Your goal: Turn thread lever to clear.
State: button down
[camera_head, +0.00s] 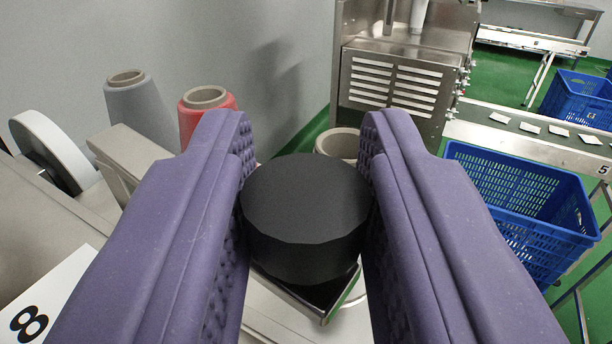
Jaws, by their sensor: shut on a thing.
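My gripper (306,205) has two purple padded fingers, one on each side of a black round knob (305,205). The fingers are shut on the knob, and both pads touch its sides. The knob seems to be the grip of the thread lever; a dark flat piece with a shiny metal edge (338,298) shows just below it. How the knob joins this piece is hidden under it. I cannot read any clear mark or lever position here.
Thread cones stand behind: grey (137,105), red (207,108) and a partly hidden beige one (338,143). A white sign with an 8 (50,300) is at lower left. A vented steel machine (398,80), a conveyor (490,128) and a blue crate (530,205) are on the right.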

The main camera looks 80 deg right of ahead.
jog(key=c, duration=0.9)
grip_release()
jog(key=shift+d, duration=0.15)
